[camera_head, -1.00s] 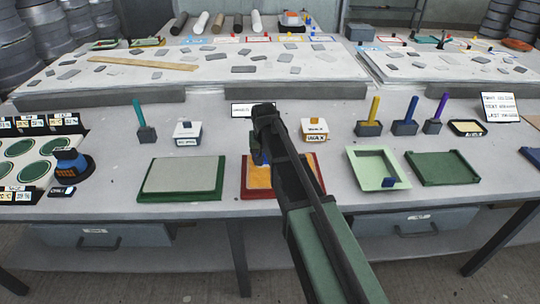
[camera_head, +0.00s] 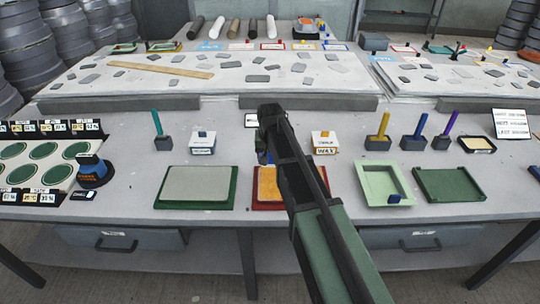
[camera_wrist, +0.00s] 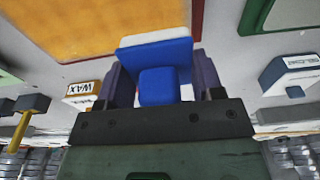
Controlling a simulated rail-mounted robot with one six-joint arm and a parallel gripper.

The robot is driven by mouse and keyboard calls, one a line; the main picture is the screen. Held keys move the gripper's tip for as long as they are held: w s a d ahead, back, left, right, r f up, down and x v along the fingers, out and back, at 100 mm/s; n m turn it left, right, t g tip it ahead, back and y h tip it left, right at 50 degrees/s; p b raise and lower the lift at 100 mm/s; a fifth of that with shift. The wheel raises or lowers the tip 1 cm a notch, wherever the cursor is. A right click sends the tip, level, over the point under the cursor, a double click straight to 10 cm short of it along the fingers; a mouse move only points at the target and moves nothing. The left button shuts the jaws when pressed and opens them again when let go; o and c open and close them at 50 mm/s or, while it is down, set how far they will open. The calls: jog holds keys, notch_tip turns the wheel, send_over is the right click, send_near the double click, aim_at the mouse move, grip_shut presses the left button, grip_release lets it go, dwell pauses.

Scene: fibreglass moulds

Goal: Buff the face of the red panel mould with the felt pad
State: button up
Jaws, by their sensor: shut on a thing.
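The red panel mould (camera_head: 266,204) lies on the table, with a red rim and an orange-yellow face (camera_head: 267,183). My arm hides much of its right side in the head view. My gripper (camera_head: 264,152) is over the mould's far part. In the wrist view my gripper (camera_wrist: 160,75) is shut on the felt pad (camera_wrist: 165,85), a blue block with a pale layer on its far side. The pad lies in front of the mould's orange face (camera_wrist: 100,25). I cannot tell whether pad and face touch.
A green-rimmed grey panel (camera_head: 198,184) lies left of the mould, and a pale green tray (camera_head: 375,167) and dark green tray (camera_head: 448,184) right of it. A WAX box (camera_head: 325,142), another white box (camera_head: 202,143) and several upright-handled tools (camera_head: 378,140) stand behind.

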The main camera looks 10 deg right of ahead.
jog(key=shift+r, duration=0.1)
notch_tip(320, 180, up, 3)
jog(key=p, duration=0.3)
jog(key=shift+r, duration=0.15)
dwell(0.4)
